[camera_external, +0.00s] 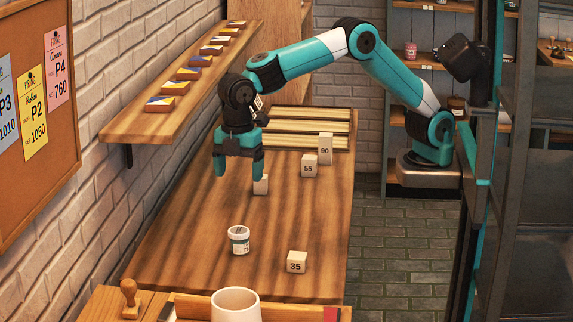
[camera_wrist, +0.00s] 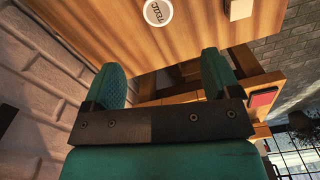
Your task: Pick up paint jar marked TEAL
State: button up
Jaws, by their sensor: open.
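A small white paint jar (camera_external: 239,240) stands upright on the wooden table, with dark lettering partly readable as "TE" on its side. In the wrist view its round white lid (camera_wrist: 158,12) shows at the top edge, with lettering turned upside down and partly hard to read. My gripper (camera_external: 239,166) is open and empty, pointing down above the table, behind and above the jar and apart from it. In the wrist view its two teal fingers (camera_wrist: 162,65) stand wide apart, with the jar beyond them.
A block marked 35 (camera_external: 297,262) stands right of the jar. A pale block (camera_external: 261,186) is close by my gripper; blocks marked 55 (camera_external: 309,165) and 90 (camera_external: 325,148) stand farther back. A shelf (camera_external: 180,115) juts from the left wall. A white mug (camera_external: 236,306) is in front.

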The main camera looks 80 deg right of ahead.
aim_at(239, 230)
jog(key=f, duration=0.9)
jog(key=f+p, duration=0.1)
jog(key=f, duration=0.7)
jog(key=shift+w+a+f, duration=0.15)
jog(key=shift+w+f, duration=0.05)
jog(key=shift+f, duration=0.15)
jog(key=c, duration=1.1)
